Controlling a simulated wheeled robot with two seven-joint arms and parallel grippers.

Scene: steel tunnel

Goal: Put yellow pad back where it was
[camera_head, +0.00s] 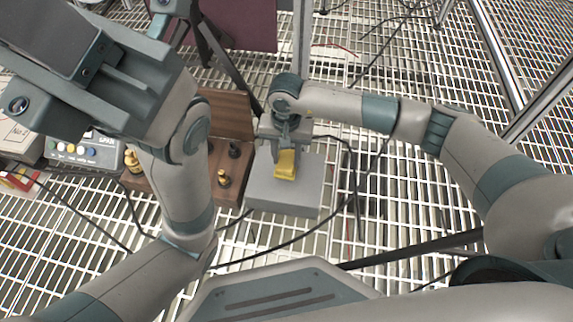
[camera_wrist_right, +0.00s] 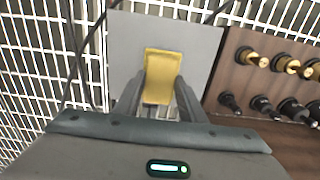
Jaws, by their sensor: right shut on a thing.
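The yellow pad (camera_head: 286,168) is over the top of a grey box (camera_head: 275,197) in the head view. My right gripper (camera_head: 286,150) points down and is shut on the pad. In the right wrist view, the pad (camera_wrist_right: 162,65) sits between the two fingers of the gripper (camera_wrist_right: 160,98), with the grey box top (camera_wrist_right: 208,50) behind it. I cannot tell whether the pad touches the box. My left arm's hand (camera_head: 110,75) is large and close to the camera at upper left; its fingertips do not show clearly.
A brown wooden board (camera_head: 232,110) with black and gold pieces stands left of the box. A control panel with coloured buttons (camera_head: 80,150) is farther left. Black cables (camera_head: 335,210) run over the white grating. The grating at right is mostly open.

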